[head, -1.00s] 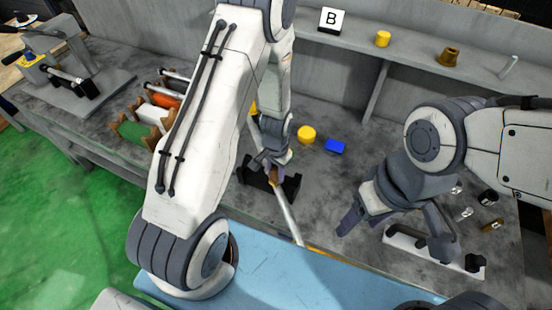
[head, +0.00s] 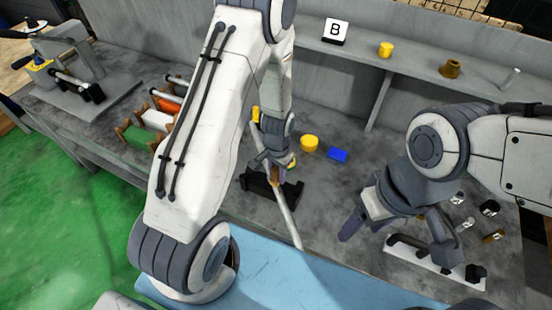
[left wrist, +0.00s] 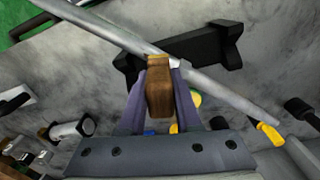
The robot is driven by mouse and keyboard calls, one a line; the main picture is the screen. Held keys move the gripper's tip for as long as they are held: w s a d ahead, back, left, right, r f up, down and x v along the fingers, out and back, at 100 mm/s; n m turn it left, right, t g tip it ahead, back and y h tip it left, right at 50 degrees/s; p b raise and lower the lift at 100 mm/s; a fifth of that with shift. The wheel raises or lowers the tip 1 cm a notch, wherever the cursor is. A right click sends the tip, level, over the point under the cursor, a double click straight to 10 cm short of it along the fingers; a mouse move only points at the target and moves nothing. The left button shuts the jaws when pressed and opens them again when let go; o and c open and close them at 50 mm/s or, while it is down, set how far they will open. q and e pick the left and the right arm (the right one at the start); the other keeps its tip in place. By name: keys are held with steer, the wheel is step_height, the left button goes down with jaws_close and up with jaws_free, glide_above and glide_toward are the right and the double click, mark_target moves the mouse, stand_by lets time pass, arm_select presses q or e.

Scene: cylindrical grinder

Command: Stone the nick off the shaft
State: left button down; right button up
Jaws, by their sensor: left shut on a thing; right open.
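The shaft (head: 289,224) is a grey metal rod lying across a black rest (head: 257,187); in the left wrist view the shaft (left wrist: 215,92) runs diagonally past the rest (left wrist: 190,48), with a yellow part at its right end. My left gripper (head: 277,175) is over the shaft and shut on a brown block (left wrist: 159,88), apparently the stone. The block's tip is at or just above the shaft; contact is unclear. No nick can be made out. My right gripper (head: 397,236) is open and empty above the bench at right.
A yellow cylinder (head: 310,143) and a blue block (head: 337,155) stand behind the rest. A white rack (head: 420,262) with dark parts lies below my right gripper. Coloured holders (head: 150,122) stand at left. A shelf with a "B" sign (head: 335,31) runs along the back.

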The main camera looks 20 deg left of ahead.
mark_target(277, 168)
arm_select(q)
steer(key=shift+r+p, duration=0.3)
steer(key=shift+r, duration=0.3)
steer(key=shift+w+r+p, duration=0.1)
steer(key=shift+r+p, duration=0.15)
steer(key=shift+p, duration=0.05)
steer(key=shift+r+p, duration=0.6)
steer(key=shift+r, duration=0.25)
steer(key=shift+r+p, duration=0.85)
steer(key=shift+r, duration=0.2)
